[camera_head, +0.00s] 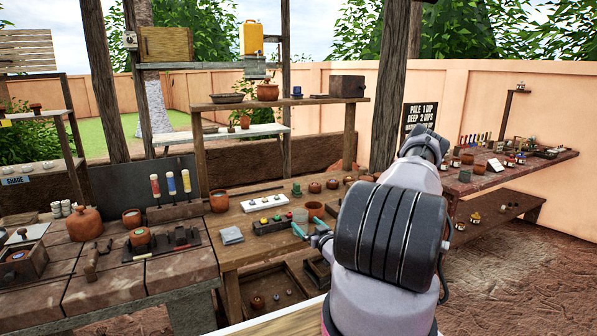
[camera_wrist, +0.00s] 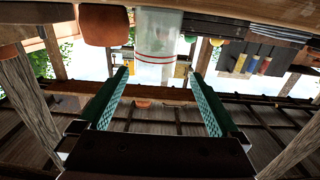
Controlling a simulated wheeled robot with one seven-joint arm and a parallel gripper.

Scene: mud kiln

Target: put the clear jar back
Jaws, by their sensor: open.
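The clear jar (camera_wrist: 158,45) shows in the wrist view as a see-through cylinder with red bands, at the top middle of the picture. It appears upside down there, as does the rest of that view. My gripper (camera_wrist: 163,62) has its two teal fingers spread wide, with the jar lined up in the gap and no finger seen touching it. How far the jar stands from the fingertips I cannot tell. In the head view my gripper (camera_head: 307,228) is at the front edge of the middle bench, and I cannot make out the jar there.
The middle bench (camera_head: 262,255) holds a dark tray of small items (camera_head: 272,224), a white strip with knobs (camera_head: 264,203), a grey cloth (camera_head: 231,235) and an orange pot (camera_head: 219,201). A raised shelf (camera_head: 270,102) stands behind it. An orange pot (camera_wrist: 104,25) is close beside the jar.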

